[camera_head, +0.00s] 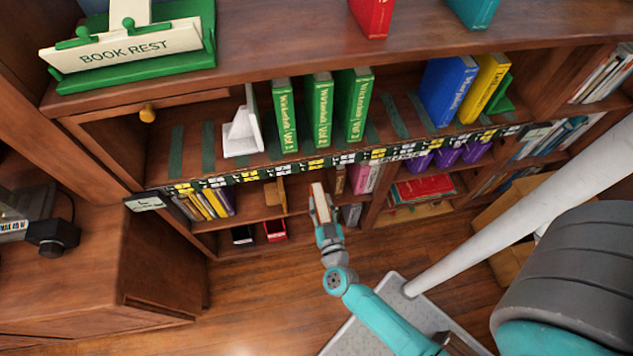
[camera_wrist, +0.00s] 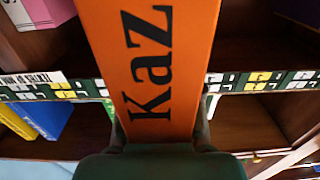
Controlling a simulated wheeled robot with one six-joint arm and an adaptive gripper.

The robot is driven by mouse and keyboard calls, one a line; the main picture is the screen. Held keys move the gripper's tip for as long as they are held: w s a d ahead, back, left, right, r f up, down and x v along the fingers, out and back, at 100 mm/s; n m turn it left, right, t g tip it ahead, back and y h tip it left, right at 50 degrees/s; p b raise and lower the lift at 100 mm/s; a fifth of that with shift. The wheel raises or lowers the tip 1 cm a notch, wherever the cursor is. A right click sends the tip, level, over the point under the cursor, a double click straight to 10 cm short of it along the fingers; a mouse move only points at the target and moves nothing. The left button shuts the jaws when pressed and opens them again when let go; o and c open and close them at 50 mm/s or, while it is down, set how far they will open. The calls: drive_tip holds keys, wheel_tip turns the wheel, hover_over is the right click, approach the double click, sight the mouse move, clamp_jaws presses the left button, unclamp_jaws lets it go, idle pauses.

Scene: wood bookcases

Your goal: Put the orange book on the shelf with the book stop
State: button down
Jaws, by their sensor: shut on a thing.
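The orange book (camera_wrist: 165,60) fills the middle of the wrist view, with "Kaz" in black on its face. My gripper (camera_wrist: 160,138) is shut on its lower end, one finger at each side. In the head view the book (camera_head: 321,204) stands up from my gripper (camera_head: 328,232), in front of the lower shelf. A white book stop (camera_head: 243,128) stands on the upper shelf, left of several green books (camera_head: 319,110). A wooden upright piece (camera_head: 275,193), perhaps another stop, is on the lower shelf. A green stop (camera_head: 503,94) stands beside the yellow book.
Blue (camera_head: 449,90) and yellow (camera_head: 485,87) books stand right on the upper shelf. The lower shelf holds yellow-purple books (camera_head: 207,205) and pink books (camera_head: 366,178). A patterned label strip (camera_head: 318,163) edges the upper shelf. A BOOK REST stand (camera_head: 135,50) is on top.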

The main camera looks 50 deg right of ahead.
drive_tip(key=shift+d, duration=0.4)
drive_tip(key=shift+w+d, duration=0.2)
drive_tip(key=shift+d, duration=0.05)
drive_tip(key=f+x, duration=0.3)
drive_tip(key=x, duration=1.4)
drive_tip(key=shift+d, duration=0.15)
drive_tip(key=shift+f, duration=0.3)
drive_tip(key=c, duration=0.8)
unclamp_jaws()
drive_tip(key=shift+o, duration=0.2)
drive_tip(key=shift+s, duration=0.1)
